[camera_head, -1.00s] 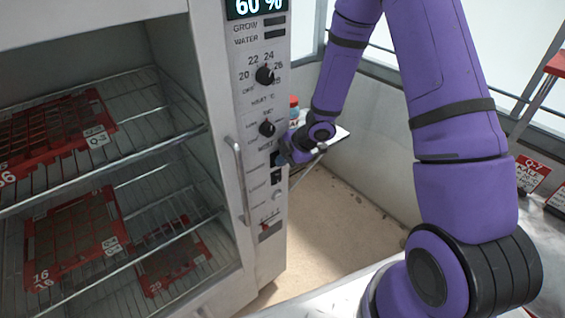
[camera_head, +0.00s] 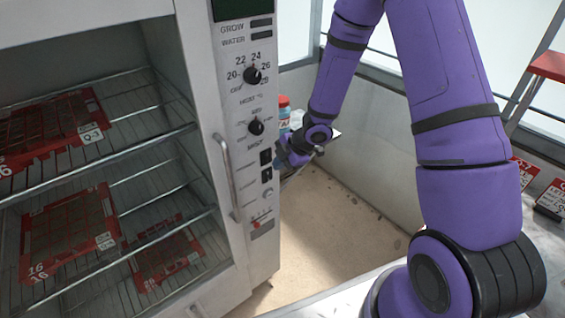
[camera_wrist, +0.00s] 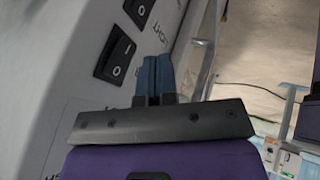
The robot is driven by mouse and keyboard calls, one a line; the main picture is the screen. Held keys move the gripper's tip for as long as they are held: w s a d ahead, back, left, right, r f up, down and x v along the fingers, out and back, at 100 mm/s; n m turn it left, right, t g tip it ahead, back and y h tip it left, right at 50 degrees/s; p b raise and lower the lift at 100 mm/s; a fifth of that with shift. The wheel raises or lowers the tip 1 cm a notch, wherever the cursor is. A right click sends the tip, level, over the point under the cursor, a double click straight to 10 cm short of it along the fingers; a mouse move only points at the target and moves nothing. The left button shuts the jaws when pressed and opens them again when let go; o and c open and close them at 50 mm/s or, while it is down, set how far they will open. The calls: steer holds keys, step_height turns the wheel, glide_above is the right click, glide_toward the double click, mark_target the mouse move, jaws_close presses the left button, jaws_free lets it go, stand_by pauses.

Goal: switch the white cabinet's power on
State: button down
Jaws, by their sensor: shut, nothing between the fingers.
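The white cabinet (camera_head: 205,90) stands at the left, with its control panel on its right front post. Two black rocker switches sit one above the other, the upper (camera_head: 265,157) and the lower (camera_head: 266,175). Two rockers also show in the wrist view, one nearer the middle (camera_wrist: 118,52) and one at the top edge (camera_wrist: 140,8). Their small labels are hard to read. My gripper (camera_wrist: 156,75) is shut and empty, its blue fingertips just right of the rockers in that view. In the head view my gripper (camera_head: 282,159) is beside the panel. The cabinet's display (camera_head: 235,9) is dark.
Two dark knobs (camera_head: 252,75) and a vertical door handle (camera_head: 227,178) stick out near the switches. Red trays (camera_head: 70,235) lie on the wire racks. A bottle (camera_head: 284,112) stands behind my wrist. The floor right of the cabinet is clear.

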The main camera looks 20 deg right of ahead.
steer(key=s+v, duration=0.1)
steer(key=v, duration=0.9)
steer(key=shift+d+f, duration=0.25)
steer(key=shift+s, duration=0.1)
steer(key=shift+s, duration=0.1)
